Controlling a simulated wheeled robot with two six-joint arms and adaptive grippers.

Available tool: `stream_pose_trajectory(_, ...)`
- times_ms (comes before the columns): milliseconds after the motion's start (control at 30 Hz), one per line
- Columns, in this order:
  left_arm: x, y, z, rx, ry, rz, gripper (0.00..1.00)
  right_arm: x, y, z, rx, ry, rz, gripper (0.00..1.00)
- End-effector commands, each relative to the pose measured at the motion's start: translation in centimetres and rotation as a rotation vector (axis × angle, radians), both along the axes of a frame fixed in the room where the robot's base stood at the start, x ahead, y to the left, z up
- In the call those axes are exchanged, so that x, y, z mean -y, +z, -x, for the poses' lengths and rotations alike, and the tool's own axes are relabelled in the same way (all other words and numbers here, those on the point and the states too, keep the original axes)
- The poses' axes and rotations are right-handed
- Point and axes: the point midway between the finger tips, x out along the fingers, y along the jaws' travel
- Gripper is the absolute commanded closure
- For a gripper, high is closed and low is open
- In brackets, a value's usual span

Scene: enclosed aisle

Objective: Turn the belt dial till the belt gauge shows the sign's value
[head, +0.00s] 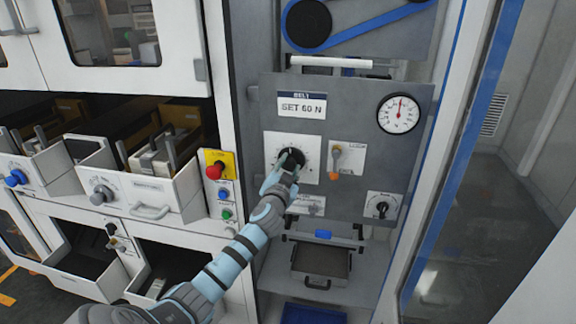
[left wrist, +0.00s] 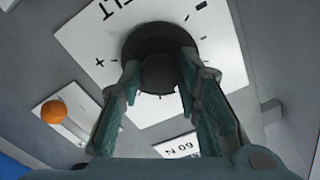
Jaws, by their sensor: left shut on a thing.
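The belt dial (head: 293,158) is a black knob on a white scale plate in the middle of the grey panel. It also shows in the left wrist view (left wrist: 160,60). My left gripper (head: 284,172) is at the dial and shut on it, with a finger on each side. The sign (head: 301,105) above reads "BELT, SET 60 N". The belt gauge (head: 399,114) is a round white dial at the panel's upper right; its red needle points about straight up. Its numbers are too small to read. My right gripper is not in view.
A lever with an orange tip (head: 334,174) sits just right of the dial. A small black knob (head: 381,207) is at the lower right. A red emergency button (head: 214,171) is left of the panel. Open drawers (head: 140,180) stick out at left.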

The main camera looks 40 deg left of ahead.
Motion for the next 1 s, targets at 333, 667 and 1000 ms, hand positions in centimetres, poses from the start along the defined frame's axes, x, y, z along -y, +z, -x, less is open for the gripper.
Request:
stream_pose_trajectory(333,-0.1,0.5,0.0,-0.143,0.001,-0.267,0.97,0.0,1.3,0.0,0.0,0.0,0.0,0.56)
stream_pose_trajectory(667,-0.1,0.4,0.0,-0.23,0.003,-0.427,0.97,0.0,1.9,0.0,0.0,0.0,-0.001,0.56)
stream_pose_trajectory(1000,-0.1,0.4,0.0,-0.254,0.003,-0.474,0.97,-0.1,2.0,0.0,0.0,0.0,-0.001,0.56)
